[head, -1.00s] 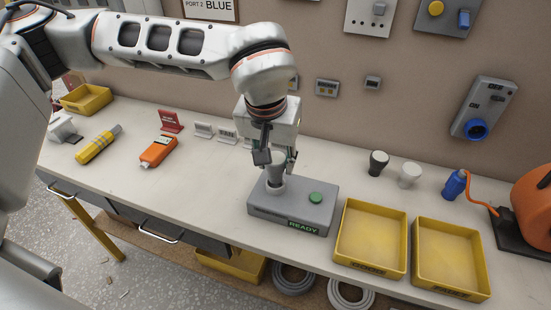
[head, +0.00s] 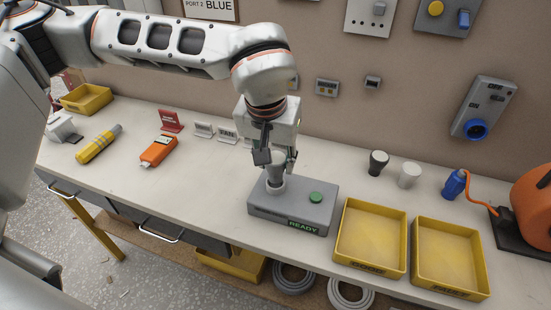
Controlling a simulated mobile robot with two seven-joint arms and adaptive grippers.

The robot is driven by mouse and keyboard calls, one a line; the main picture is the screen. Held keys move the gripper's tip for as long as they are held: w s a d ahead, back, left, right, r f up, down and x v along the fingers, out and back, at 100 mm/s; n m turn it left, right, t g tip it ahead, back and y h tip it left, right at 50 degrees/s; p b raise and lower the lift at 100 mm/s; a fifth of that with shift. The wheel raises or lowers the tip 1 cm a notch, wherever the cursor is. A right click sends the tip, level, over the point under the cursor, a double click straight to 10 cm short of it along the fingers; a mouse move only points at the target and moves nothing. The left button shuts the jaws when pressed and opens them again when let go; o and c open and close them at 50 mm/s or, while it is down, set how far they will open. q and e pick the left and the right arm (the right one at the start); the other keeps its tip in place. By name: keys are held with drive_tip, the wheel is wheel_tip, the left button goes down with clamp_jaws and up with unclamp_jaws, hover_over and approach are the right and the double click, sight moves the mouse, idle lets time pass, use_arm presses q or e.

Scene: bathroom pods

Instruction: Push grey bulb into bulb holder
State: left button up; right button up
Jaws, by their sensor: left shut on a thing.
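The bulb holder is a light ring (head: 274,187) on top of a grey tester box (head: 292,210) with a green button and a READY label. My left gripper (head: 275,158) points straight down above the holder and is shut on the grey bulb (head: 274,172). The bulb is upright, with its lower end at the holder's opening. I cannot tell how deep it sits in the ring. My right gripper is not in view.
Two yellow trays (head: 343,225) (head: 418,235) stand right of the box. A dark bulb (head: 378,163) and a white bulb (head: 409,175) stand behind them. A blue plug (head: 455,184) lies farther right. An orange meter (head: 159,151) and a yellow tool (head: 98,144) lie left.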

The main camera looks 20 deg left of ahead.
sight(275, 170)
use_arm(q)
drive_tip(key=shift+f+b, duration=0.95)
drive_tip(key=shift+f, duration=0.65)
drive_tip(key=o, duration=1.2)
drive_tip(key=v, duration=1.2)
